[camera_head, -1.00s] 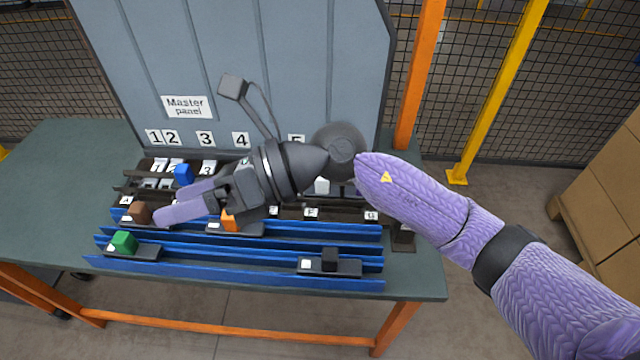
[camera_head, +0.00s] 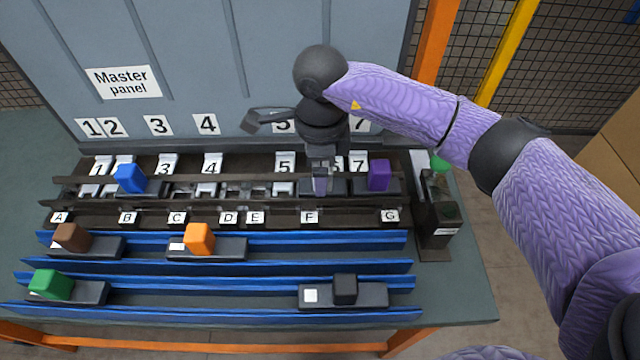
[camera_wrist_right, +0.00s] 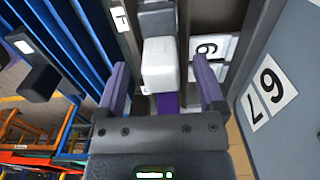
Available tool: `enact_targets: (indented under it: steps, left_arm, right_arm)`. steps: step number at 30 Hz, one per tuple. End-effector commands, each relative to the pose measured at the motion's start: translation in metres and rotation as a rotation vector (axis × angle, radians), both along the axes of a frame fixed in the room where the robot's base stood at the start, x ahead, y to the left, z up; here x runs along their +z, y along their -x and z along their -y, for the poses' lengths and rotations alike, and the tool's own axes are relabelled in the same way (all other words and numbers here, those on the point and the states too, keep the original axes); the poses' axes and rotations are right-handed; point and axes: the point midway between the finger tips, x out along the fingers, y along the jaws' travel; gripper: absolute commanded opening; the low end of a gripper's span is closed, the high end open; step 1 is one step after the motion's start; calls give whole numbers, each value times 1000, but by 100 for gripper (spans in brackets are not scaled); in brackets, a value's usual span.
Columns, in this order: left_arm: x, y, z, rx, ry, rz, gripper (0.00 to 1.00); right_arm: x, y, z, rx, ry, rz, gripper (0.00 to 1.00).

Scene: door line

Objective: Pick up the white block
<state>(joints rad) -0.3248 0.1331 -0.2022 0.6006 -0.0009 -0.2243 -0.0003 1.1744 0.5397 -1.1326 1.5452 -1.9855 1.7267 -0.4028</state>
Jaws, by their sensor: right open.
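The white block (camera_wrist_right: 160,66) shows in the right wrist view, on a dark carriage in the rail near the 6 label. It lies between the two purple fingers of my right gripper (camera_wrist_right: 161,72), with gaps on both sides. In the head view, my right gripper (camera_head: 320,182) points down over the back rail between labels 5 and 7 and hides the white block. It is open and holds nothing. My left gripper is in neither current view.
A purple block (camera_head: 378,176) stands just right of my right gripper. A blue block (camera_head: 130,179) sits further left on the same rail. Brown (camera_head: 71,237), orange (camera_head: 200,239), green (camera_head: 51,285) and black (camera_head: 344,289) blocks stand nearer. The upright master panel (camera_head: 230,60) rises behind.

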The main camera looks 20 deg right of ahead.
Motion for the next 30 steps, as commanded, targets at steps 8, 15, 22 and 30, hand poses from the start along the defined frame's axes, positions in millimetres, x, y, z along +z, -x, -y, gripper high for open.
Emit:
enact_targets:
  steps: [8,15,22,30]
  left_arm:
    - [-8,-3,-5,4,-9,1,59]
    - [-8,-7,-5,3,-10,8,59]
    - [-8,-7,-5,-1,-8,8,59]
    - [-8,-3,-5,-2,-8,2,59]
  right_arm:
    - [-26,-1,-1,1,-2,0,88]
    - [-25,-1,-1,1,-2,0,46]
    - [-25,-1,-1,1,-2,0,0]
    - [-25,-1,-1,0,-2,1,0]
